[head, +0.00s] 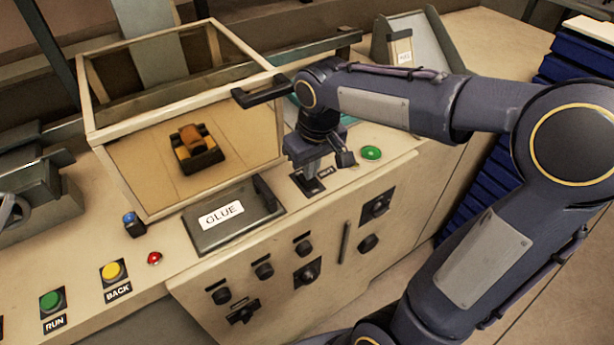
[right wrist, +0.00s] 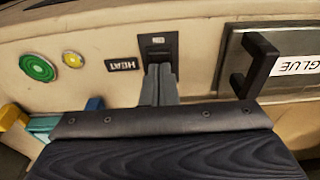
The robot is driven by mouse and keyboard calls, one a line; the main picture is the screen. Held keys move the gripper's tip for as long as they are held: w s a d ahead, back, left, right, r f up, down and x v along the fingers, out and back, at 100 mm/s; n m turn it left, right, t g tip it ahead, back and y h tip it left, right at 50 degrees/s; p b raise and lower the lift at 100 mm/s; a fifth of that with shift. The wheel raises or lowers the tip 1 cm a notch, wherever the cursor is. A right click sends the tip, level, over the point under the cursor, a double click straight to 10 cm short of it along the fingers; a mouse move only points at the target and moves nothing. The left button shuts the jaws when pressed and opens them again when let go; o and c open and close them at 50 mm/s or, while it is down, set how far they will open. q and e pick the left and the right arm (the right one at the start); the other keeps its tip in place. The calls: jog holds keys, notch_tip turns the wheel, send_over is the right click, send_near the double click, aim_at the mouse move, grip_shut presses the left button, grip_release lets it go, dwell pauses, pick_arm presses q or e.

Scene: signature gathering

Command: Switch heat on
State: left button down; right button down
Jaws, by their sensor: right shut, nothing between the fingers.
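The heat switch (head: 307,184) is a small black rocker in a dark plate on the sloping top of the cream console. It also shows in the right wrist view (right wrist: 158,44), beside a black HEAT label (right wrist: 123,65). My right gripper (head: 311,169) points down at the switch with its fingers shut and empty. In the right wrist view the closed fingertips (right wrist: 160,70) lie at the switch plate's edge and hide part of it. I cannot tell whether they press the rocker. My left gripper is not in view.
A GLUE lid with a black handle (head: 232,213) lies left of the switch. A green button (head: 371,153) is to its right. A clear framed box (head: 130,190) holding an orange-and-black item (head: 197,149) stands behind. Knobs (head: 264,270) line the front panel.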

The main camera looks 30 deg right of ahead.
aim_at(311, 183)
jog(key=shift+f+b, duration=0.7)
jog(key=shift+f, duration=0.15)
dwell(0.6)
jog(key=shift+r, duration=0.15)
jog(key=shift+r+p, duration=3)
jog(key=shift+r, duration=0.4)
